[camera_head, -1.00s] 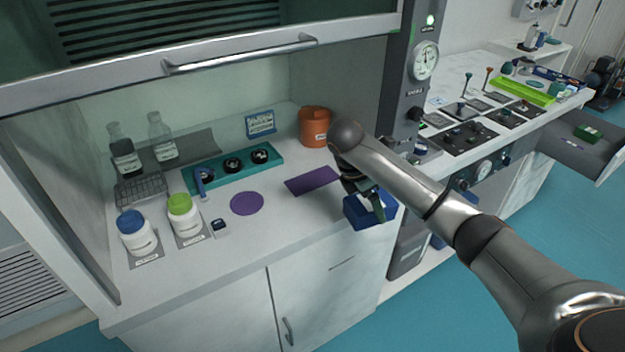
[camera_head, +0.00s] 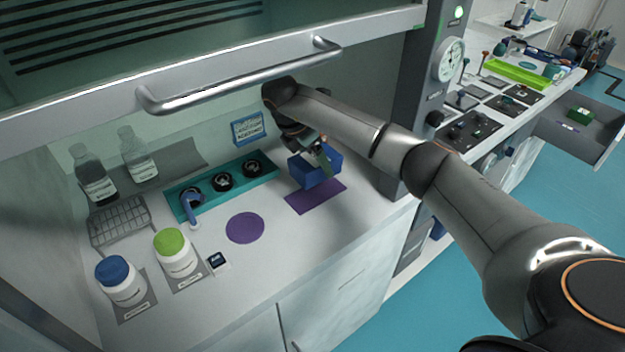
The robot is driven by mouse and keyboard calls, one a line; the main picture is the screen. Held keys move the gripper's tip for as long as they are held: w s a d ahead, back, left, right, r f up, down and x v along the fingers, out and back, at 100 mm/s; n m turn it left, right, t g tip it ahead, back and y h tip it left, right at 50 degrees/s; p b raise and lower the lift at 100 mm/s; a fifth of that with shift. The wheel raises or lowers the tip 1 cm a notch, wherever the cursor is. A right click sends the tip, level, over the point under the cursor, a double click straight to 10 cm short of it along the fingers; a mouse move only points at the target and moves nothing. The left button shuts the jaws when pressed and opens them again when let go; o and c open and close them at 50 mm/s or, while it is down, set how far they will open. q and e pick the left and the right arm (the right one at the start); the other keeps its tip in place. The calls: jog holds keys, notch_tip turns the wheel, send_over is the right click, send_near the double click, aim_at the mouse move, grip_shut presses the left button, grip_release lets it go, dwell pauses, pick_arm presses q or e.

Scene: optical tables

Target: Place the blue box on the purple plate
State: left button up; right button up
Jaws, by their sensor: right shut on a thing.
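The blue box (camera_head: 308,173) is in the head view, held in my right gripper (camera_head: 322,154) over the back part of the purple plate. The gripper is shut on the box from above and hides part of its top and right side. The purple rectangular plate (camera_head: 316,199) lies flat on the white worktop inside the hood, its front part bare. I cannot tell whether the box touches the plate or hangs a little above it. My left gripper is not in view.
A purple round disc (camera_head: 245,228) lies left of the plate. A teal holder (camera_head: 207,198) with black round sockets stands behind it. White jars with green (camera_head: 171,242) and blue (camera_head: 112,267) lids stand front left. The hood sash handle (camera_head: 240,78) crosses above the worktop.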

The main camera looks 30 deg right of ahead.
aim_at(305, 162)
notch_tip(305, 162, down, 6)
jog(key=shift+f, duration=0.25)
jog(key=o, duration=1.2)
jog(key=v, duration=1.2)
jog(key=shift+r+b, duration=0.1)
jog(key=shift+b, duration=0.25)
